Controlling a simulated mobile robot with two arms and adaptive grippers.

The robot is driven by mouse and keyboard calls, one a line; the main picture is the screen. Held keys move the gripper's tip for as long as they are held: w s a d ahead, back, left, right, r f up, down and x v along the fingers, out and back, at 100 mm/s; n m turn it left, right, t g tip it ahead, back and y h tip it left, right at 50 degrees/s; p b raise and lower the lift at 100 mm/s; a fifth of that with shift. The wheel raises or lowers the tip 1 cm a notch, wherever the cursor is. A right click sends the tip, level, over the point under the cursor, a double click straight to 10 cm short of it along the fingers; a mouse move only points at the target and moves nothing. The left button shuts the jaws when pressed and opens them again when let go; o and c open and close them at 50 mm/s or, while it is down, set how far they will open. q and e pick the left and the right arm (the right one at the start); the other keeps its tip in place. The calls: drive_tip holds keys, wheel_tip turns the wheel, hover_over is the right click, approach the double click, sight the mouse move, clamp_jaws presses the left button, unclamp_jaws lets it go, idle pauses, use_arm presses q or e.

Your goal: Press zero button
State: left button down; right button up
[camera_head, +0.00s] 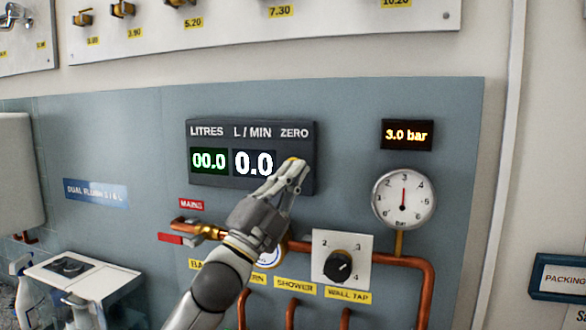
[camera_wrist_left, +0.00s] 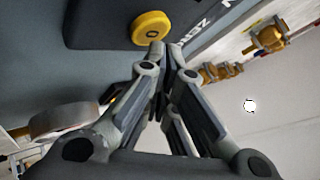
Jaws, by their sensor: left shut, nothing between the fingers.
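The meter panel (camera_head: 222,131) is a dark box on the blue-grey wall, labelled LITRES, L / MIN and ZERO. It reads 00.0 in green and 0.0 in white. The yellow zero button (camera_wrist_left: 152,29) is round with a dark 0 on it. My right gripper is not in view.
Below the panel are a red-handled valve (camera_head: 198,230), copper pipes (camera_head: 425,285) and a black dial (camera_head: 340,265) on a white plate. A pressure gauge (camera_head: 404,198) and a 3.0 bar display (camera_head: 407,134) are to the right. Taps hang on a white board (camera_head: 245,27) above.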

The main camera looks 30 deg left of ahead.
use_arm(q)
drive_tip(key=shift+s+h, duration=0.1)
drive_tip(key=shift+h, duration=0.2)
drive_tip(key=shift+s+d+b, duration=0.1)
drive_tip(key=shift+s+d, duration=0.1)
drive_tip(key=shift+s, duration=0.75)
drive_tip(key=shift+s+d+b, duration=0.1)
drive_tip(key=shift+s+d, duration=0.15)
drive_tip(key=shift+s, duration=0.7)
drive_tip(key=shift+s+d+b, duration=0.1)
drive_tip(key=shift+s+d, duration=0.1)
drive_tip(key=shift+s, duration=0.75)
